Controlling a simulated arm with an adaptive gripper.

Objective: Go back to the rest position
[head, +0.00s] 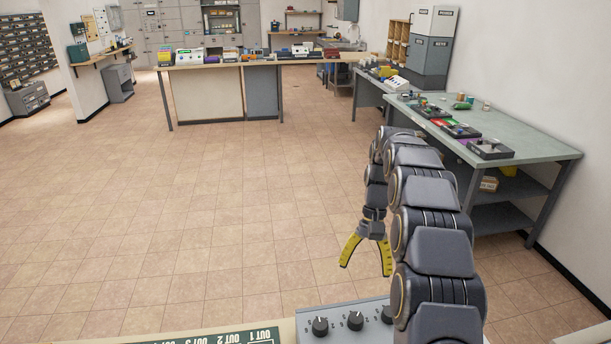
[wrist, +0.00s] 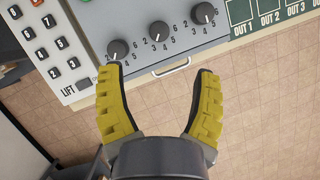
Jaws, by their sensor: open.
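My gripper (head: 366,262) hangs below my arm in the head view, its yellow fingers spread and pointing down, with nothing between them. Tiled floor shows behind it. It is beyond the far edge of a grey panel with black knobs (head: 356,321). In the wrist view my gripper (wrist: 157,75) is open and empty. Its fingertips point toward the grey knob panel (wrist: 140,18), which has several numbered dials and a handle below them. I cannot tell whether the left fingertip touches the panel's edge.
A number keypad marked LIFT (wrist: 50,40) is left of the dials, and a green OUT board (wrist: 262,12) is on their right. A grey-green workbench (head: 545,148) with small devices stands at the right. A long counter (head: 340,60) runs across the back. The middle floor (head: 200,210) is clear.

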